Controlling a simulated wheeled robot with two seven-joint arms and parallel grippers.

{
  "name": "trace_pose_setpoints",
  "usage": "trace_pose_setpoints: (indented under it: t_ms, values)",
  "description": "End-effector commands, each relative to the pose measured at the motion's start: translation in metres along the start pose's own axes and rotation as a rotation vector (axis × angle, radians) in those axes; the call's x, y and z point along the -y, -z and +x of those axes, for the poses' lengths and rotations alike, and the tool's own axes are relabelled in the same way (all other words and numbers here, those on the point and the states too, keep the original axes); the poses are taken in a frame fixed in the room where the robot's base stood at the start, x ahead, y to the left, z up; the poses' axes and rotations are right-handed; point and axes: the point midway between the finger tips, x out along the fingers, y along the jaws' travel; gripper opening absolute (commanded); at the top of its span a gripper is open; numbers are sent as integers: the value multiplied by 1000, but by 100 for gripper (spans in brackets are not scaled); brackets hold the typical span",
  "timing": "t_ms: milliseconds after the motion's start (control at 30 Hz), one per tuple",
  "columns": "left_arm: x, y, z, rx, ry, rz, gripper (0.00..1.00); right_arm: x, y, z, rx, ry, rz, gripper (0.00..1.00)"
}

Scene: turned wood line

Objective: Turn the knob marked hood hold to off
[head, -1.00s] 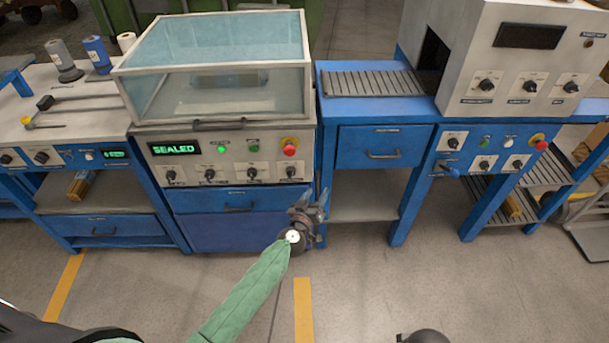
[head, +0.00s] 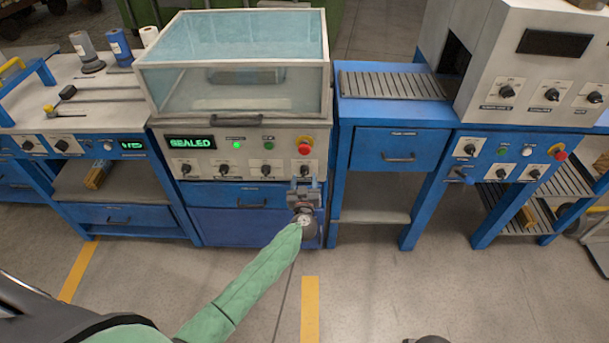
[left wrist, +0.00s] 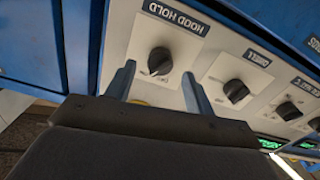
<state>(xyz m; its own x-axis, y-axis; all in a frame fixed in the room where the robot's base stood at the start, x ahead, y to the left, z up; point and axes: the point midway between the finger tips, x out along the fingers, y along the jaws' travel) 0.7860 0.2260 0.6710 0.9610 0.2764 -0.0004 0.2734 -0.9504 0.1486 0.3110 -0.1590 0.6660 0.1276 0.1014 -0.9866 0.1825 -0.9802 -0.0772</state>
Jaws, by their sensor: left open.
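The hood hold knob (left wrist: 160,61) is a dark round knob on a pale plate, and its label reads upside down in the left wrist view. In the head view it appears to be the rightmost knob (head: 304,169) in the row under the SEALED display. The small position marks by it are too small to read. My left gripper (left wrist: 158,80) is open, with one finger on each side of the knob's line and the knob showing between the tips. I cannot tell whether they touch it. In the head view the left gripper (head: 304,184) is just below that knob. My right gripper is not in view.
Another knob (left wrist: 236,91) sits close beside it on the same panel. A red stop button (head: 305,149) is above. The clear hood (head: 235,90) is down on the cabinet. A blue drawer (head: 238,195) lies below the panel. A conveyor bench (head: 390,85) stands to the right.

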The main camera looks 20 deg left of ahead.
Motion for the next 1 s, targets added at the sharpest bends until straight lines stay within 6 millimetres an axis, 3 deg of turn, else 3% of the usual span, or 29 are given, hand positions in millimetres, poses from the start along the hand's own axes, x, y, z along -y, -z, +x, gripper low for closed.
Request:
trace_pose_setpoints:
  t_ms: [233, 600, 833, 1000]
  values:
    - [0, 0, 24, 0, -1, 0, 54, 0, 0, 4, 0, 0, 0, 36]
    - [0, 0, 28, 0, 0, -1, 54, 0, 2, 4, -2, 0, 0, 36]
    - [0, 0, 28, 0, 0, -1, 10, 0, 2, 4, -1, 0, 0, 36]
    - [0, 0, 28, 0, 0, -5, 9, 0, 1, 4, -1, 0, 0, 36]
